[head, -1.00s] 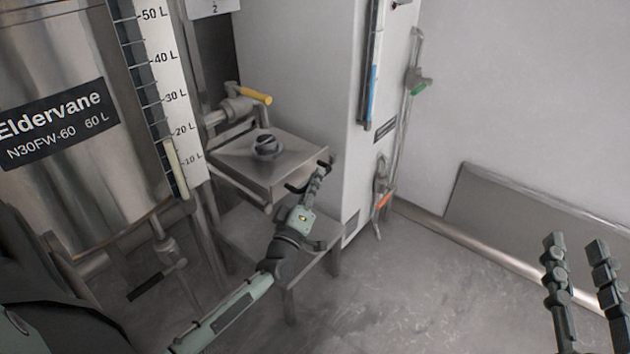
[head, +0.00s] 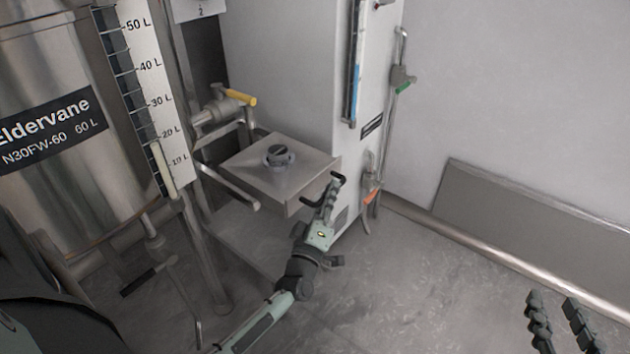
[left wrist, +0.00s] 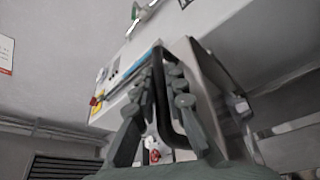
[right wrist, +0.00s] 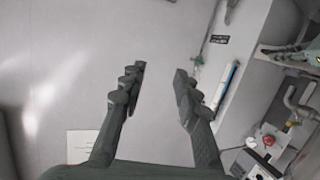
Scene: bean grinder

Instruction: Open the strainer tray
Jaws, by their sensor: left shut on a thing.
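My left gripper (head: 333,188) is shut on this handle. In the left wrist view the dark handle (left wrist: 162,100) runs between the fingers of my left gripper (left wrist: 163,85), with the tray's metal side to the right. My right gripper (head: 551,305) is open and empty at the lower right, away from the tray; it also shows in the right wrist view (right wrist: 157,80).
A steel tank (head: 50,130) with a litre scale (head: 155,100) stands at left. The white cabinet (head: 285,70) is behind the tray. A grey panel (head: 510,215) leans along the wall at right. Floor in front and to the right is clear.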

